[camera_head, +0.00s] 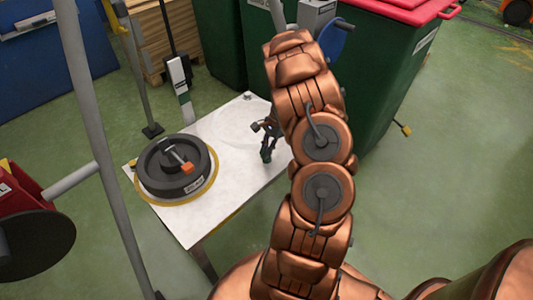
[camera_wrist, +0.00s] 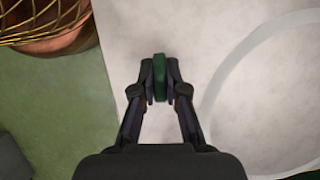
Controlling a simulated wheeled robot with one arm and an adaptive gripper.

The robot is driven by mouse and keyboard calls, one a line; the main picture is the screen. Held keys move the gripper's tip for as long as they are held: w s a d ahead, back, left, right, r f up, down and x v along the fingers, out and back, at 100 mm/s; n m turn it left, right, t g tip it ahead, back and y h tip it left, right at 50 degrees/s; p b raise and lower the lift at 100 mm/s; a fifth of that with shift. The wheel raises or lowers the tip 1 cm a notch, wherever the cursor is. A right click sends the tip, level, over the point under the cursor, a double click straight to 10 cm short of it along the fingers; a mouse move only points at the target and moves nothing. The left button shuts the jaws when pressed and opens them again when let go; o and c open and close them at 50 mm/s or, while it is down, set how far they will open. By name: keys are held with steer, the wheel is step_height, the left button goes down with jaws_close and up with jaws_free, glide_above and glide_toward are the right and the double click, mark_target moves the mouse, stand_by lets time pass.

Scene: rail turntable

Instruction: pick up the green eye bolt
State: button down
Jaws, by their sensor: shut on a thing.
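The green eye bolt (camera_wrist: 159,78) shows in the wrist view as a narrow dark green piece between my fingertips. My gripper (camera_wrist: 160,88) is shut on it, one finger against each side. In the head view my gripper (camera_head: 267,146) is over the right part of the white table, beside my copper arm. The green eye bolt (camera_head: 266,156) shows there as a small dark green spot at the fingertips. Whether it touches the table top is hard to tell.
The white table (camera_head: 205,228) carries a round black turntable (camera_head: 163,182) on its left, with an orange-ended piece on top. A green bin with a red lid (camera_head: 384,70) stands behind my arm. A grey pole (camera_head: 98,150) and a red machine (camera_head: 22,195) are at the left.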

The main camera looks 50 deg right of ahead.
mark_target(264, 150)
steer(key=shift+r, duration=1.55)
steer(key=shift+s+r, duration=0.1)
steer(key=shift+r, duration=0.2)
steer(key=s+a+r, duration=0.1)
steer(key=s+a, duration=0.9)
steer(key=s, duration=0.2)
steer(key=shift+a+r, duration=0.15)
steer(key=shift+a, duration=0.15)
steer(key=shift+d, duration=0.1)
